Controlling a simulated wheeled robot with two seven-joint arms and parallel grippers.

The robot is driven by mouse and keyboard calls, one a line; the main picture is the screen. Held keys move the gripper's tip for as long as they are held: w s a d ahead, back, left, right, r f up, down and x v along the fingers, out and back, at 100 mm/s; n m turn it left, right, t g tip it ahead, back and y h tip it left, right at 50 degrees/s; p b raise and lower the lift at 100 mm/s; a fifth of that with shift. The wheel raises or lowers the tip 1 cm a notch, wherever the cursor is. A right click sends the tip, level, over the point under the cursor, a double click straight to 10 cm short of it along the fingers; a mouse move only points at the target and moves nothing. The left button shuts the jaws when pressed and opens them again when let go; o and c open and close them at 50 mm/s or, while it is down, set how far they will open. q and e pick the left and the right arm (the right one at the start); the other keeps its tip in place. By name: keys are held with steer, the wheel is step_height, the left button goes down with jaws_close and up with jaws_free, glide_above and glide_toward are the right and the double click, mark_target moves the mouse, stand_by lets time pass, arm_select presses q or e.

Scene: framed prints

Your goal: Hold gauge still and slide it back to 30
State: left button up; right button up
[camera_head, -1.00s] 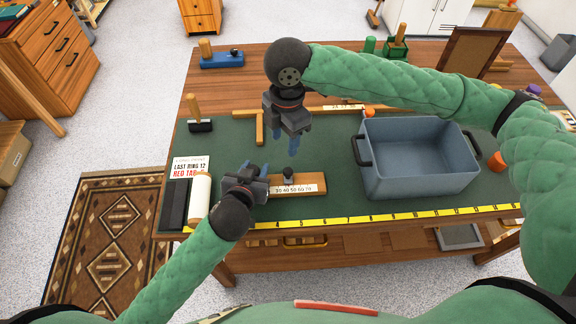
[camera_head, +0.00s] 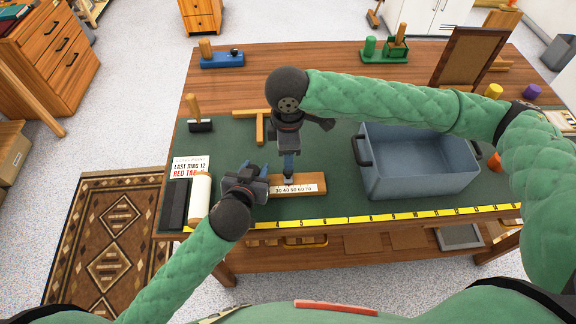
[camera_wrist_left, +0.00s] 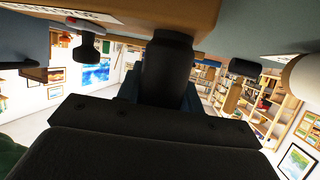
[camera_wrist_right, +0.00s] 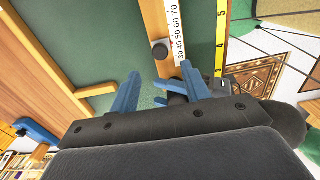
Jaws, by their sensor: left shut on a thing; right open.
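The gauge (camera_head: 313,181) is a wooden block with a white scale marked 30 to 70, lying near the mat's front edge. Its dark round knob (camera_wrist_right: 160,48) is by the 30–40 end of the scale in the right wrist view; I cannot tell the exact mark. My left gripper (camera_head: 263,176) is shut on the gauge's left end. My right gripper (camera_head: 288,168) is open and points down over the knob. In the right wrist view its blue fingertips (camera_wrist_right: 161,70) stand to either side of the knob's line, with the knob just beyond them.
A blue-grey bin (camera_head: 420,180) stands right of the gauge. A yellow tape (camera_head: 350,219) runs along the front edge. A printed card (camera_head: 190,165) and a white roll (camera_head: 201,190) lie left of my left gripper. A wooden T-shaped piece (camera_head: 260,127) lies behind.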

mark_target(288, 175)
step_height(288, 175, down, 7)
steer(key=shift+f, duration=0.1)
stand_by(0.3)
jaws_close()
